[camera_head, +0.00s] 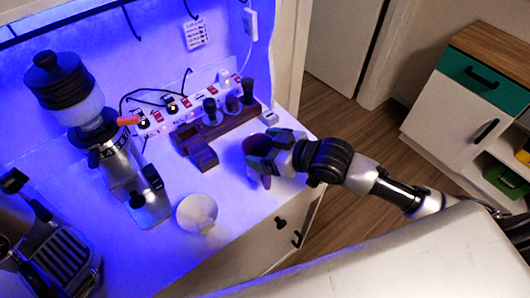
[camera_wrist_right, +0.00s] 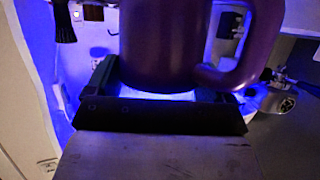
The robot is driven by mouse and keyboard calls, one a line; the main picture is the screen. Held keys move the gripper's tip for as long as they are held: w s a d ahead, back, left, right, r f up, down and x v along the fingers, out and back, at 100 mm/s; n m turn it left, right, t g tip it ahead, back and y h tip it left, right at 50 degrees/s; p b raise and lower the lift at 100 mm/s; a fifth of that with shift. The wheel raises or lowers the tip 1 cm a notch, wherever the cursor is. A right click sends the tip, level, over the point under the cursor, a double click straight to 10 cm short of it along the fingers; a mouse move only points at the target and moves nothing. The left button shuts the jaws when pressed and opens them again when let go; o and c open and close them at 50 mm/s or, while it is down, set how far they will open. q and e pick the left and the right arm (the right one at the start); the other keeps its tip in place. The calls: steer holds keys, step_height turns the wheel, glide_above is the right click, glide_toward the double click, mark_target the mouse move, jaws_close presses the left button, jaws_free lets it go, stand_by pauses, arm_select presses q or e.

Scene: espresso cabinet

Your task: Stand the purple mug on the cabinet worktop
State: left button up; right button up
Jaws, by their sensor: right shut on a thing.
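The purple mug (camera_head: 255,146) is at the right end of the white cabinet worktop (camera_head: 250,207), mostly hidden behind my right gripper (camera_head: 264,166) in the head view. In the right wrist view the mug (camera_wrist_right: 172,45) fills the upper middle, its handle at the right. My right gripper (camera_wrist_right: 165,100) is shut on the mug's body. I cannot tell whether the mug's base touches the worktop. My left gripper is not in view.
A white round cup or funnel (camera_head: 197,212) stands on the worktop left of my gripper. A coffee grinder (camera_head: 112,150) stands further left, with an espresso machine (camera_head: 48,250) at the left edge. A wooden stand (camera_head: 232,122) with tools is behind. Bare worktop lies around the cup.

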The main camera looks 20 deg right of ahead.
step_height(320, 180, down, 2)
steer(key=shift+f, duration=0.4)
steer(key=shift+f, duration=0.15)
steer(key=o, duration=1.2)
steer(key=shift+s, duration=0.1)
steer(key=shift+o, duration=0.2)
